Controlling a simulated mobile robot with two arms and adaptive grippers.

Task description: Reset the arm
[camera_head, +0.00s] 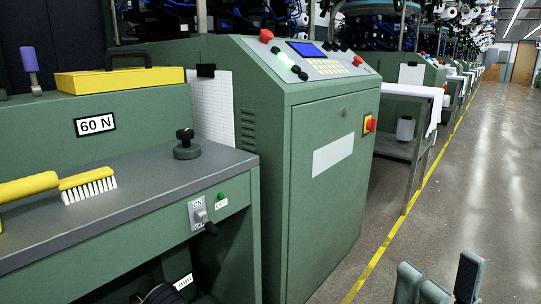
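My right gripper (440,280) shows at the bottom right edge, over the floor. Its grey and dark fingers point up and stand apart, with floor visible between them and nothing held. The rest of it is cut off by the frame. My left gripper is not seen.
A green machine cabinet (325,185) with a sloped control panel (318,62) stands in the middle. At left, a grey worktop (130,195) holds a yellow brush (85,185) and a black-knobbed weight (187,148). A yellow floor line (405,218) borders an open aisle at right.

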